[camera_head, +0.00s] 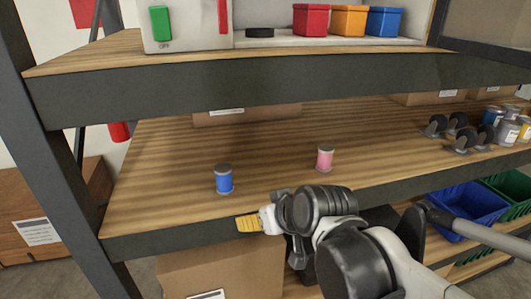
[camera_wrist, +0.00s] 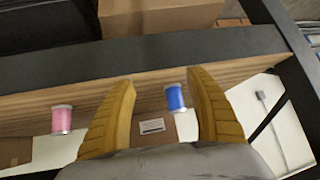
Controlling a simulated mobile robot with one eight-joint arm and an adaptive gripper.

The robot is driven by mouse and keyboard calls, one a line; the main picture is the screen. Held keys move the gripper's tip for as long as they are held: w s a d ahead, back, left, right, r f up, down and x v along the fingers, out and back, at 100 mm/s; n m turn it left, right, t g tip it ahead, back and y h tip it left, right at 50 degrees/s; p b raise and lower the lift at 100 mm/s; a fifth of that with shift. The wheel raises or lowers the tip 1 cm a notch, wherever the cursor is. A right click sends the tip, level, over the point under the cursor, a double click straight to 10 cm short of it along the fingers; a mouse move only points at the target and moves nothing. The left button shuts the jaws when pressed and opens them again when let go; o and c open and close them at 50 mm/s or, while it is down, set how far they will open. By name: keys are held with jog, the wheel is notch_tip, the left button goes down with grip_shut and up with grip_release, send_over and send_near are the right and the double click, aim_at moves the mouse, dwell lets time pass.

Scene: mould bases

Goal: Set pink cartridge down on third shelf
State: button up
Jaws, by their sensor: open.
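The pink cartridge (camera_head: 324,158) stands upright on the middle wooden shelf (camera_head: 150,200), right of the blue cartridge (camera_head: 224,180), which also stands upright. My gripper (camera_head: 240,224) is open and empty at the shelf's front edge, in front of the blue cartridge and to the left of the pink one. In the wrist view my gripper (camera_wrist: 160,78) shows two yellow fingers spread apart. The blue cartridge (camera_wrist: 176,98) appears between them, near the right finger. The pink cartridge (camera_wrist: 62,119) is outside the left finger, apart from it.
Black casters (camera_head: 460,135) and several cans (camera_head: 507,132) stand at the shelf's right. A cardboard box (camera_head: 245,115) is at the back. The upper shelf (camera_head: 200,90) overhangs, holding red, orange and blue bins. Blue (camera_head: 470,212) and green bins sit below right. Shelf space around the cartridges is clear.

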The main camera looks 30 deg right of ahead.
jog(key=s+a+f+g, duration=0.1)
jog(key=s+a+g, duration=0.1)
jog(key=s+a, duration=0.2)
jog(key=shift+s+f+n, duration=0.35)
jog(key=shift+s+n, duration=0.05)
jog(key=shift+s, duration=0.1)
